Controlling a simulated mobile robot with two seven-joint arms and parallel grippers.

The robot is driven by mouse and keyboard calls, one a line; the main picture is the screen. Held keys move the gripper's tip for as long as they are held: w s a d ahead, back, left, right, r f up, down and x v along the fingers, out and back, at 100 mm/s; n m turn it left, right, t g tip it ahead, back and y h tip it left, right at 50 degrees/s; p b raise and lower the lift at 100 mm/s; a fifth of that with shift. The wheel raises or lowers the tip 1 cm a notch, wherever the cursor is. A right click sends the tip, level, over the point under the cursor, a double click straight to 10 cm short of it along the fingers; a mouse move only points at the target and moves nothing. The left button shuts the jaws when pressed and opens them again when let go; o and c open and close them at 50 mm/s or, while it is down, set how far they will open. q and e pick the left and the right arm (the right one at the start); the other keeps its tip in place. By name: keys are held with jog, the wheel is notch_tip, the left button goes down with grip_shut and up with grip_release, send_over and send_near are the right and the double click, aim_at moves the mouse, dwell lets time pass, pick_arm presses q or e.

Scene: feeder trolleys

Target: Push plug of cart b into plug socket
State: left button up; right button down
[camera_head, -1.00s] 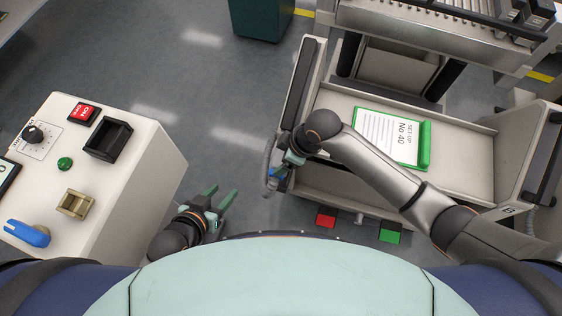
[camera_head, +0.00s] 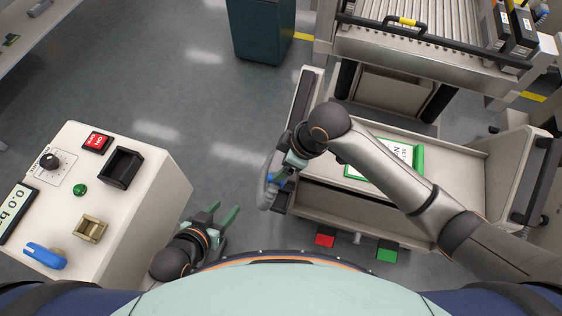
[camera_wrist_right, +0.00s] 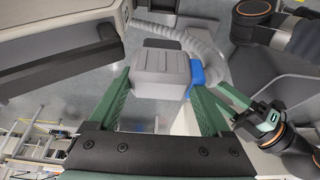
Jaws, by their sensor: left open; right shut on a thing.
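The grey plug (camera_wrist_right: 160,72) of the cart, with a blue part (camera_wrist_right: 207,74) and a grey ribbed hose (camera_wrist_right: 185,35), sits between the fingers of my right gripper (camera_wrist_right: 160,88), which is shut on it. In the head view the right gripper (camera_head: 283,173) is at the cart's left end, and the plug (camera_head: 268,187) is partly hidden. The control box (camera_head: 160,208) at left has a black recessed socket (camera_head: 121,167) and a smaller beige one (camera_head: 90,228); I cannot tell which takes this plug. My left gripper (camera_head: 226,209) is open and empty beside the box.
The cart (camera_head: 462,185) holds a green-framed card (camera_head: 418,160). Red (camera_head: 325,240) and green (camera_head: 387,254) pedals are at its near side. A roller conveyor (camera_head: 410,48) stands behind and a dark green bin (camera_head: 258,35) at the back. Floor between box and cart is clear.

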jog(key=shift+r+p, duration=1.25)
jog(key=shift+p, duration=0.45)
